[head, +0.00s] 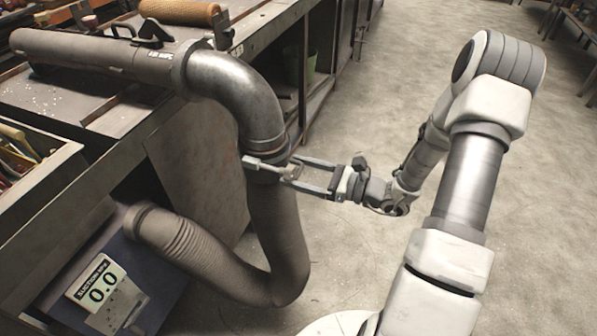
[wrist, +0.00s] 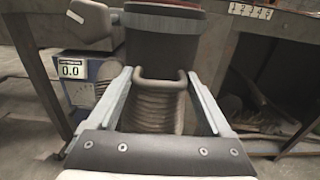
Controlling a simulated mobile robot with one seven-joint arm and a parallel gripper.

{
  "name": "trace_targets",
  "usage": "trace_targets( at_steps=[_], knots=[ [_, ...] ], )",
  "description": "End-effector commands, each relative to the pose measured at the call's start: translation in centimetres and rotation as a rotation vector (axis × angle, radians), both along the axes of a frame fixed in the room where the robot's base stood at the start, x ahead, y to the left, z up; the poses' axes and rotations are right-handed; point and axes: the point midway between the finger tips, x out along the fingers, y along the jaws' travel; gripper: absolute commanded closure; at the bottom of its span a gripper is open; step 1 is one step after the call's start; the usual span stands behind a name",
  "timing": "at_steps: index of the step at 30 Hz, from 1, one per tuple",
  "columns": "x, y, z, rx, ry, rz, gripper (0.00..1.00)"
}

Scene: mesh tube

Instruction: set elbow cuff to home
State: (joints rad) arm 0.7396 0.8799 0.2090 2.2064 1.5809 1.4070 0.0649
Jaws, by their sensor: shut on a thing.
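The shiny metal elbow pipe (head: 235,82) bends down from a horizontal tube on the bench. A cuff (head: 263,172) sits at its lower end, above the grey flexible hose (head: 277,230). My gripper (head: 290,172) reaches the cuff from the right in the head view. Any home mark on the cuff is not readable.
A box with a display (head: 100,292) reading 0.0 stands low at the left, beside the hose's other end. The workbench (head: 110,100) edge runs behind the pipe. A numbered strip (wrist: 250,11) shows at the wrist view's top right. Open floor lies right.

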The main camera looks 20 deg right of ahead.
Motion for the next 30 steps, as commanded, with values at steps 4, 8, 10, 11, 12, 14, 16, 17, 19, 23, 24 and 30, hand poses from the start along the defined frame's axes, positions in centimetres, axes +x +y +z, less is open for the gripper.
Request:
trace_targets(
  at_steps=[4,8,10,11,12,14,16,17,19,23,24,30],
  knots=[
    [0.26,-0.28,1.84,0.002,-0.006,-0.009,1.0],
    [0.29,-0.3,1.81,0.005,-0.009,-0.01,1.0],
    [0.31,-0.31,1.84,0.004,-0.009,-0.01,1.0],
    [0.32,-0.31,1.85,0.005,-0.01,-0.01,1.0],
    [0.33,-0.3,1.87,0.005,-0.01,-0.01,1.0],
    [0.34,-0.32,1.88,0.004,-0.01,-0.01,0.11],
    [0.33,-0.3,1.85,0.004,-0.01,-0.009,0.05],
    [0.3,-0.29,1.83,0.004,-0.009,-0.009,0.05],
    [0.25,-0.24,1.75,0.003,-0.008,-0.007,0.05],
    [0.18,-0.18,1.64,0.002,-0.005,-0.006,0.05],
    [0.16,-0.16,1.62,0.001,-0.005,-0.005,0.05],
    [0.07,-0.17,1.55,0.001,-0.003,-0.004,0.05]
  ],
)
